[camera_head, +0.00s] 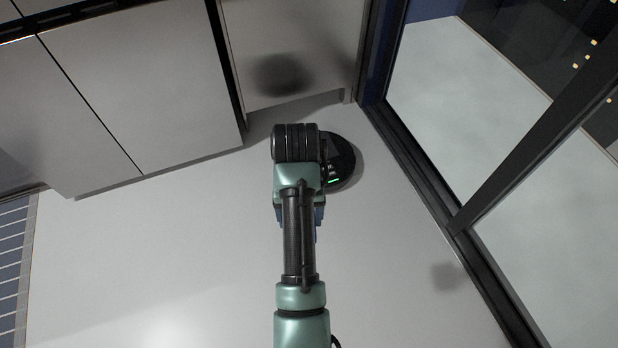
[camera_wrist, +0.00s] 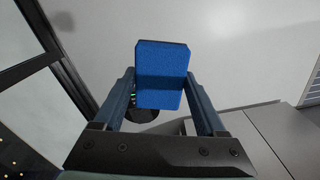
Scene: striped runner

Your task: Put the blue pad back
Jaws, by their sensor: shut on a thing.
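The blue pad (camera_wrist: 162,90) is a rounded rectangular block with a rough, foam-like face. In the wrist view it is held between the two fingers of my gripper (camera_wrist: 160,76), which is shut on it. The pad is clear of the floor as far as I can tell. In the head view my own arm hides the pad, and my gripper is mostly hidden too. A dark round device (camera_head: 343,163) with a small green light sits on the floor beside my wrist. It also shows in the wrist view (camera_wrist: 141,115), partly behind the pad.
Pale cabinets (camera_head: 140,85) stand at the upper left, with another pale panel (camera_head: 285,45) beside them. A dark-framed glass door (camera_head: 480,110) runs along the right. A striped runner (camera_head: 14,262) lies at the left edge. The pale floor (camera_head: 150,250) between is clear.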

